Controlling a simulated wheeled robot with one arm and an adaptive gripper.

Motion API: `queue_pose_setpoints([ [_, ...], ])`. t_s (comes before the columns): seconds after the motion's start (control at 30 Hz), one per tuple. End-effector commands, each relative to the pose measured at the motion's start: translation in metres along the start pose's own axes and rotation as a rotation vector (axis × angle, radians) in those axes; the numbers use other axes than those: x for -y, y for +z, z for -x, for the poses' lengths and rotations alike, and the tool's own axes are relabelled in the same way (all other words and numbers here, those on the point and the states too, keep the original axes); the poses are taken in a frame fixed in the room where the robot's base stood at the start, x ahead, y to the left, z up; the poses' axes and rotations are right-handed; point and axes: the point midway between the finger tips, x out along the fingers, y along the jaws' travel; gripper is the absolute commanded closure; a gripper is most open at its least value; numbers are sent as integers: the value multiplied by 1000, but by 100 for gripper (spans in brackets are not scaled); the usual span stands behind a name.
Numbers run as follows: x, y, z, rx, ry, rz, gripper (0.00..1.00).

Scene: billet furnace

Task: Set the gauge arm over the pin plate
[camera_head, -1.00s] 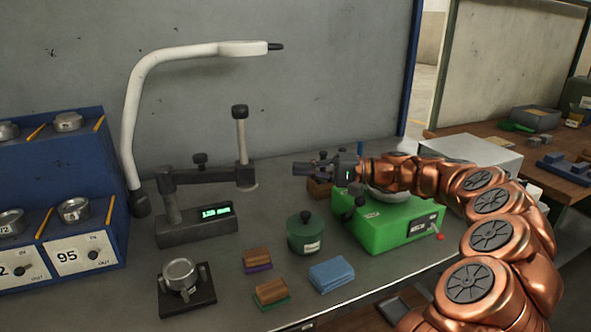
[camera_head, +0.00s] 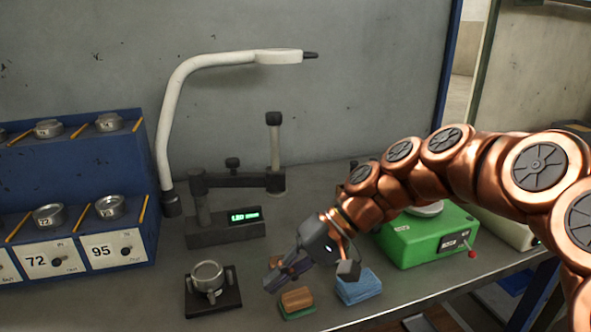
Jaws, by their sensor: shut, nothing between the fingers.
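The gauge stand (camera_head: 226,230) has a dark base with a lit green readout. Its dark jointed gauge arm (camera_head: 240,180) reaches right to an upright probe post (camera_head: 275,155), behind and to the right of the pin plate. The black pin plate (camera_head: 232,300) lies near the bench front with a metal ring cup (camera_head: 208,276) standing among its pins. My gripper (camera_head: 274,282) is shut and empty. It points down-left, to the right of the pin plate and in front of the gauge arm, apparently touching neither.
A wooden block on a green pad (camera_head: 298,302) lies just below my gripper, with a blue folded cloth (camera_head: 358,285) to its right. A green scale (camera_head: 425,242) stands right. A white lamp (camera_head: 185,90) arches behind. Blue racks (camera_head: 140,210) with numbered boxes stand left.

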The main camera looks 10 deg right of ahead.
Motion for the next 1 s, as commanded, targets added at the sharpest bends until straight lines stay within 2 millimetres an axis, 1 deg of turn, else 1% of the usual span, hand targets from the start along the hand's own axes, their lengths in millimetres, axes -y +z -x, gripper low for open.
queue_pose_setpoints([
  [0.03,-9,21,-10,21,74,1,100],
  [0.13,-35,57,-22,49,222,-11,100],
  [0.23,-65,91,-27,66,369,-31,100],
  [0.37,-108,134,-24,81,553,-70,100],
  [0.4,-120,145,-21,82,604,-84,100],
  [0.5,-148,172,-13,81,714,-119,100],
  [0.6,-169,192,-4,76,796,-147,100],
  [0.7,-182,205,2,74,847,-169,100],
  [0.83,-189,212,6,72,876,-182,100],
  [1.0,-190,213,7,72,878,-183,100],
])
